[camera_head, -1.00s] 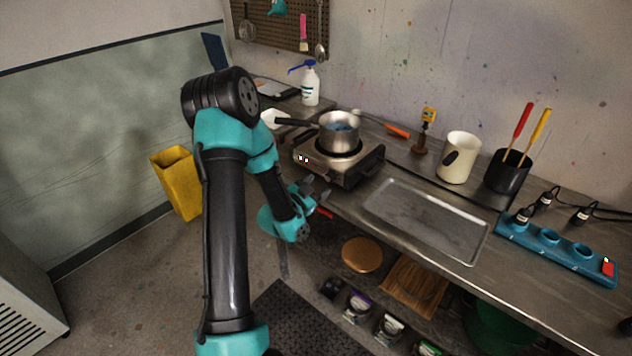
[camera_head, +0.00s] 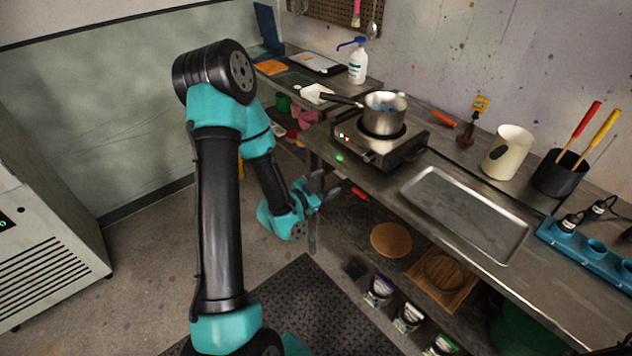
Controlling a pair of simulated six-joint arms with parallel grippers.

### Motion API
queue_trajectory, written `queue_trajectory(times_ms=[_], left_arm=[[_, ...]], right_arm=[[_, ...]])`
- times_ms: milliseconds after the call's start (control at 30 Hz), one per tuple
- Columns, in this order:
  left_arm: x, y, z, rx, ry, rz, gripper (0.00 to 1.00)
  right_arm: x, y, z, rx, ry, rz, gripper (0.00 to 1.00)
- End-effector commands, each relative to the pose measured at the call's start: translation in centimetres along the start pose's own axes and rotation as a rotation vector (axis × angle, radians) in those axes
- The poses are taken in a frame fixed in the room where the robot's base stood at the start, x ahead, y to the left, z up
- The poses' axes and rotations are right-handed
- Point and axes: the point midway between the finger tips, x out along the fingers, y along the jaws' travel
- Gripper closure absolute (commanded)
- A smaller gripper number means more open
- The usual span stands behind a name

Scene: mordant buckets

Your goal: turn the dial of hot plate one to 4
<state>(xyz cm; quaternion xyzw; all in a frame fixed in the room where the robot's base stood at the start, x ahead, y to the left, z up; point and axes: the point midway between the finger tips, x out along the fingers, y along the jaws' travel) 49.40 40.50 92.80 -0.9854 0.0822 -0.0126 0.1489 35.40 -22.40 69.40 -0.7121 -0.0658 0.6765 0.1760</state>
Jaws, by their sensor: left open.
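The hot plate (camera_head: 404,152) is a silver box on the bench with a steel saucepan (camera_head: 383,118) on top. Small lights show on its left front face. A small dark knob-like shape (camera_head: 369,157) shows low on its front; any number on it is too small to read. My left gripper (camera_head: 326,188) is open and empty, in front of the bench edge, below and left of the hot plate and apart from it. My right gripper is not in view.
A metal tray (camera_head: 466,213) lies right of the hot plate. A cream jug (camera_head: 508,152), a black pot with brushes (camera_head: 560,174) and a blue power strip (camera_head: 588,255) stand further right. A spray bottle (camera_head: 357,66) stands behind left. A lower shelf holds boards and jars.

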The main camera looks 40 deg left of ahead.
Motion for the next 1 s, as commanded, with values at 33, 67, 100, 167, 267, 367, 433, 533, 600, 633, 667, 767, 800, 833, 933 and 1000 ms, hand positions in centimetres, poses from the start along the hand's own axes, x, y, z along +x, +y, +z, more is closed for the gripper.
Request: queue_trajectory(times_ms=[33,67,100,167,267,367,433,533,600,633,667,767,800,833,933,1000], left_arm=[[0.07,0.10,-0.03,0.000,0.001,0.002,0.36],[0.08,0.12,-0.04,0.000,0.001,0.003,0.36],[0.08,0.12,-0.04,0.000,0.001,0.003,0.36],[0.07,0.10,-0.03,0.000,0.001,0.002,0.36],[0.06,0.08,-0.02,0.000,0.000,0.002,0.36],[0.06,0.09,0.00,-0.010,0.000,0.002,0.36],[0.07,0.14,0.03,-0.042,0.000,0.003,0.36],[0.09,0.27,0.13,-0.132,0.001,0.005,0.36],[0.12,0.39,0.22,-0.212,0.001,0.008,0.36],[0.13,0.43,0.25,-0.247,0.001,0.009,0.36],[0.14,0.48,0.28,-0.281,0.001,0.010,0.36],[0.17,0.60,0.37,-0.363,0.001,0.012,0.36],[0.17,0.63,0.39,-0.382,0.001,0.013,0.36],[0.17,0.63,0.39,-0.390,0.001,0.013,0.36],[0.17,0.64,0.39,-0.395,0.001,0.013,0.36],[0.17,0.64,0.39,-0.394,0.001,0.013,0.36]], right_arm=[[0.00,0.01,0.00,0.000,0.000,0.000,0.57],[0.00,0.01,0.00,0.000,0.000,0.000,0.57],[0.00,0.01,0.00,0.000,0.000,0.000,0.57],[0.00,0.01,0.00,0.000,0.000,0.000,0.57],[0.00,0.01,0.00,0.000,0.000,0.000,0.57],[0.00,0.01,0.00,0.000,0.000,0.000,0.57],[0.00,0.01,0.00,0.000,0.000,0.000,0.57],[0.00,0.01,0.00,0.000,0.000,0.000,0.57],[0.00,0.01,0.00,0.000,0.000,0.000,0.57],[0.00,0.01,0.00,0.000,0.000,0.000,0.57],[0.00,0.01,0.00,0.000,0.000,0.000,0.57],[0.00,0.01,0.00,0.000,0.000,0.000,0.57],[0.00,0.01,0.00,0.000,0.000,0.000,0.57],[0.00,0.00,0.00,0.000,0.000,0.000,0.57],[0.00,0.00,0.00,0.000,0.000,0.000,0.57],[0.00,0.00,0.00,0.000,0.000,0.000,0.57]])
